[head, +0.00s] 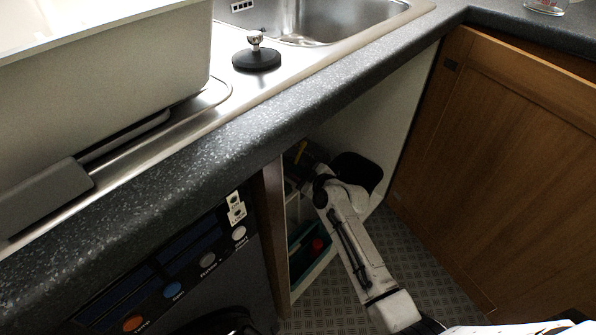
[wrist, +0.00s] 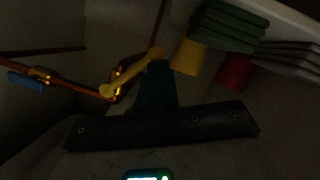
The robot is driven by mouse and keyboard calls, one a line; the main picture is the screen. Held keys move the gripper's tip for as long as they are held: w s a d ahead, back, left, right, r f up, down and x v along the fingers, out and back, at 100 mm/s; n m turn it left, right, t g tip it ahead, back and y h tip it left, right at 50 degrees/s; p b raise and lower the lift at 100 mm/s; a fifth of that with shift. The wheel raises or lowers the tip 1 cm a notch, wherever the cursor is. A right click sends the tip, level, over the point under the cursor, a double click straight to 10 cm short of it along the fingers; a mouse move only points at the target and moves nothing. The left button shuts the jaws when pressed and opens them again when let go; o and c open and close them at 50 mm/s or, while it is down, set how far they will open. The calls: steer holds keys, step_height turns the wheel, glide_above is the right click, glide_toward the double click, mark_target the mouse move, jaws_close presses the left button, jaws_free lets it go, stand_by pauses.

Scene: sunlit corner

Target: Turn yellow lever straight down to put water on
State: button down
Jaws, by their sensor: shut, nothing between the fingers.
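The yellow lever (wrist: 130,73) shows in the wrist view beside a copper pipe. It is tilted, running from a rounded lower-left end by the pipe to an upper-right end near my fingertips. My gripper (wrist: 157,68) is shut and empty, seen as a dark shape pointing up from the lower middle. Its tips are at or just below the lever's upper-right end; in this dim light I cannot tell whether they touch. In the head view my arm reaches into the open cupboard under the counter, and a small yellow piece (head: 300,151) shows near its dark end.
Copper pipes (wrist: 75,91) run left of the lever, with a blue handle (wrist: 26,82) on one. Right of it are a yellow object (wrist: 188,57), a red object (wrist: 235,72) and green stacked items (wrist: 230,25). The counter edge (head: 250,135) overhangs the cupboard; a wooden door (head: 510,150) stands right.

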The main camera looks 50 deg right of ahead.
steer(key=shift+d+f+n+b, duration=0.1)
steer(key=shift+f+n+b, duration=0.2)
steer(key=shift+b, duration=0.2)
